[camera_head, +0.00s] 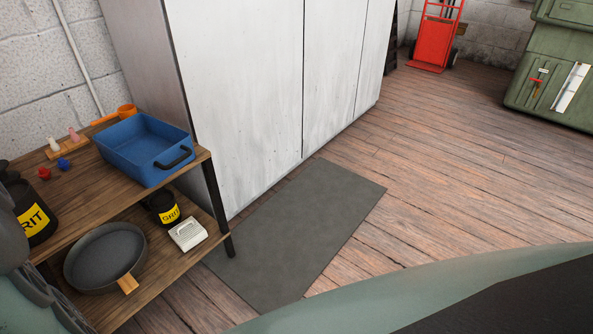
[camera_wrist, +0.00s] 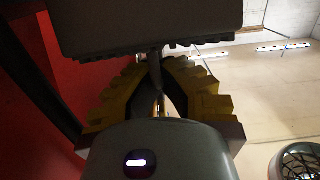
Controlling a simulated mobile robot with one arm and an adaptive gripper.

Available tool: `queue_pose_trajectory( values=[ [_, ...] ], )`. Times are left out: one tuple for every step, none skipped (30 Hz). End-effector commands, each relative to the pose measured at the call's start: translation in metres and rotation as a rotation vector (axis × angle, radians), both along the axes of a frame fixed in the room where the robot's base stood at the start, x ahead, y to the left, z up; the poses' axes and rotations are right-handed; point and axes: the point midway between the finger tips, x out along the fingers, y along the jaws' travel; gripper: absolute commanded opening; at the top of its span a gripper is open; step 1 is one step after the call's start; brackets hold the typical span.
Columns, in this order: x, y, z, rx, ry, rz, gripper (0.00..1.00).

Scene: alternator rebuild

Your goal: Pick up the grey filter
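A small light-grey box with a raised bar on top (camera_head: 188,234) sits on the lower shelf at its front right corner, beside a black can. It may be the grey filter, but nothing I can read on it confirms this. In the wrist view my gripper (camera_wrist: 157,75) has yellow, stepped fingers that curve toward each other. A large dark block with a toothed lower edge (camera_wrist: 150,25) fills the top of that view. I cannot tell whether it is held or part of my gripper. The fingertips are not clear in the head view.
The wooden shelf unit (camera_head: 100,195) holds a blue tray (camera_head: 130,165) above and a dark pan (camera_head: 95,262) and black can (camera_head: 163,207) below. A dark post (camera_head: 218,207) stands at its right corner. A grey mat (camera_head: 300,230) lies on open floor. White cabinets (camera_head: 240,90) stand behind.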

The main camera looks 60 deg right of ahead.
Motion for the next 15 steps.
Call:
queue_pose_trajectory(
  values=[
    [0.002,-0.009,0.006,0.0,0.0,-0.011,0.0],
    [0.002,-0.013,0.003,-0.001,0.003,-0.01,0.0],
    [0.001,-0.019,0.003,0.0,0.004,-0.011,0.0],
    [0.001,-0.023,0.003,0.0,0.005,-0.012,0.0],
    [0.0,-0.026,0.002,-0.001,0.004,-0.009,0.0],
    [-0.001,-0.031,0.002,0.0,0.002,-0.008,0.0],
    [-0.001,-0.035,0.003,0.0,0.003,-0.009,0.0],
    [-0.001,-0.039,0.003,0.0,0.003,-0.01,0.0],
    [-0.001,-0.044,0.002,0.0,0.003,-0.008,0.0],
    [-0.002,-0.047,0.002,0.0,0.002,-0.007,0.0],
    [-0.002,-0.051,0.003,0.001,0.002,-0.009,0.0],
    [-0.002,-0.056,0.003,0.002,0.001,-0.01,0.0],
    [-0.003,-0.06,0.003,-0.002,0.001,-0.007,0.0],
    [-0.003,-0.065,0.003,-0.005,0.001,-0.006,0.0],
    [-0.004,-0.071,0.003,-0.005,0.001,-0.006,0.0]
  ],
)
